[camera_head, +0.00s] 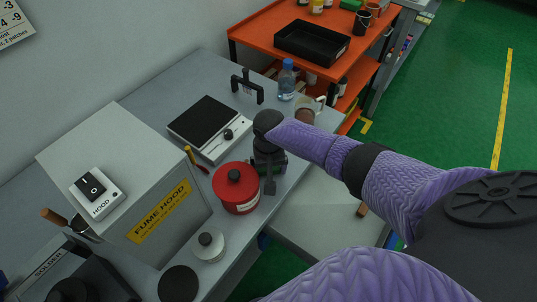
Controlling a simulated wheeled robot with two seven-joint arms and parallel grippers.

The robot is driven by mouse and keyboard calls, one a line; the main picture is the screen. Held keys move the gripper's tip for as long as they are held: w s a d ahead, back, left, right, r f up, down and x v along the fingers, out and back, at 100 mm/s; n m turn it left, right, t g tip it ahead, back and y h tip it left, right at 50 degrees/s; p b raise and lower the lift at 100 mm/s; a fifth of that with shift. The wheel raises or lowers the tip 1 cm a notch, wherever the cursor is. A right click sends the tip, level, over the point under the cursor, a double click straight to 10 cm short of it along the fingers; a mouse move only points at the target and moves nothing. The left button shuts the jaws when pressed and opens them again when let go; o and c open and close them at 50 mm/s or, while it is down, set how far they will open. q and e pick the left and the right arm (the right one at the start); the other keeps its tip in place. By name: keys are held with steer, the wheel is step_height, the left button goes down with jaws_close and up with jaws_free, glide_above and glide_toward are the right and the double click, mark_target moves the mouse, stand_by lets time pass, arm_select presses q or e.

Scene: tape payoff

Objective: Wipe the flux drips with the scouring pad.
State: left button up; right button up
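My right arm in its purple sleeve comes in from the right. Its dark gripper (270,182) points down over the bench edge, just right of the red lidded pot (236,190). The fingers are seen from above and are small, so I cannot tell whether they are open or shut, or hold anything. I cannot make out the scouring pad or any flux drips; the fume hood, the pot and my arm hide parts of the grey bench (185,90). My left gripper is not in view.
The fume hood box (160,190) fills the bench's left part. A black-topped scale-like device (205,122), a black-handled item (247,86), a water bottle (287,80) and a mug (306,110) stand behind. An orange shelf (265,35) is beyond.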

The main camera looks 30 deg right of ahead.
mark_target(243, 159)
steer(key=shift+s+a, duration=0.25)
steer(key=shift+a, duration=0.25)
steer(key=shift+a+f, duration=0.1)
steer(key=shift+a, duration=0.1)
steer(key=w+b, duration=0.1)
steer(key=w+a+b, duration=0.1)
steer(key=shift+w+a+f, duration=0.1)
steer(key=shift+w+f, duration=0.05)
steer(key=shift+w, duration=0.15)
steer(key=shift+w+a, duration=0.1)
steer(key=shift+w, duration=0.2)
steer(key=w+b, duration=0.1)
steer(key=w+a+b, duration=0.1)
steer(key=b, duration=0.1)
steer(key=shift+w, duration=0.35)
steer(key=shift+w+a+b, duration=0.15)
steer(key=shift+w+b, duration=0.1)
steer(key=shift+b, duration=0.15)
steer(key=shift+r, duration=0.3)
